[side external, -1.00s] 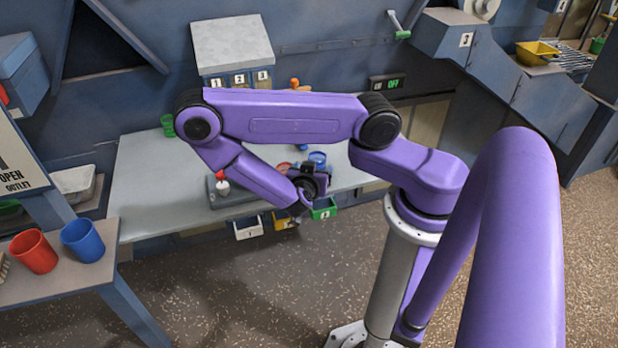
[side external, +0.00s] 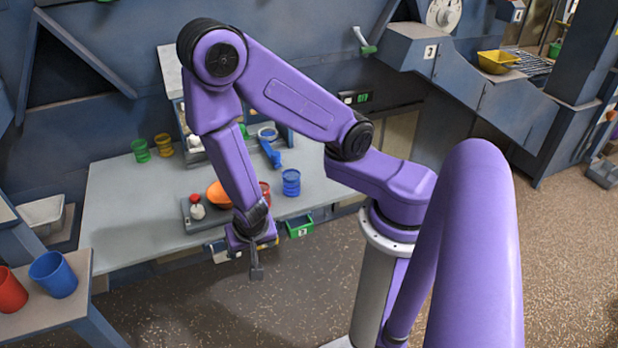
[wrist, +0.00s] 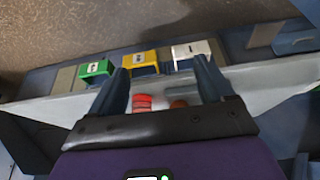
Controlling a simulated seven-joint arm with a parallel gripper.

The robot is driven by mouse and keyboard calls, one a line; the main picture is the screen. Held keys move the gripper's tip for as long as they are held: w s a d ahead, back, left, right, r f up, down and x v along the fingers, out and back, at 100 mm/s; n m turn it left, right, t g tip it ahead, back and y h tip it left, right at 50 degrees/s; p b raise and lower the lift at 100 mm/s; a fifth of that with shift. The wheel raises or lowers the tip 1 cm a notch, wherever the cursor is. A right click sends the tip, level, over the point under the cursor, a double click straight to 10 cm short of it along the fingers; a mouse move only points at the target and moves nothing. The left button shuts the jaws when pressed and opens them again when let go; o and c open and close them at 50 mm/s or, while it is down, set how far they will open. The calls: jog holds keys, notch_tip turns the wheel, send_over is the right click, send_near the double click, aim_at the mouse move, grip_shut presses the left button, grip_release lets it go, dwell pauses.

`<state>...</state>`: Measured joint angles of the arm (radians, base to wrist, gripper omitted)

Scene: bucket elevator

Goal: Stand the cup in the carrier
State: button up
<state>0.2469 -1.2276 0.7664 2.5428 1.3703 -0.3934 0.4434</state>
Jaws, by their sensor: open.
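Several cups show, and I cannot tell which one the task means. On the grey worktable (side external: 120,215) in the side view stand a ribbed blue cup (side external: 291,182), a red cup (side external: 265,190) partly behind my arm, a green cup (side external: 141,150) and a yellow cup (side external: 164,145). A plain red cup (side external: 10,291) and blue cup (side external: 54,275) stand at the far left. I cannot identify the carrier for certain. My gripper (side external: 256,272) is open and empty at the worktable's front edge; in the wrist view its fingers (wrist: 163,82) are spread, a red ribbed thing (wrist: 143,102) lying beyond them.
Small drawers line the worktable's front: green (wrist: 95,70), yellow (wrist: 141,60) and white (wrist: 191,50). An orange bowl (side external: 219,195) and a white-topped knob (side external: 197,210) are beside my forearm. The worktable's left part is clear.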

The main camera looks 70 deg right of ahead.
jog(key=s+a+r+n+g+y, duration=0.4)
jog(key=s+a+r+n+y, duration=0.3)
jog(key=r+n, duration=0.4)
jog(key=s+d+r+n+h, duration=0.1)
jog(key=s+d+r+n, duration=0.2)
jog(key=d+r+n, duration=0.2)
jog(key=s+d+r+n+t+h, duration=0.1)
jog(key=s+d+r+n+h, duration=0.1)
jog(key=s+d+r+n, duration=0.1)
notch_tip(320, 180, up, 2)
jog(key=d+n, duration=0.1)
jog(key=n, duration=0.1)
jog(key=shift+d+r+n, duration=0.15)
jog(key=shift+d+n, duration=0.25)
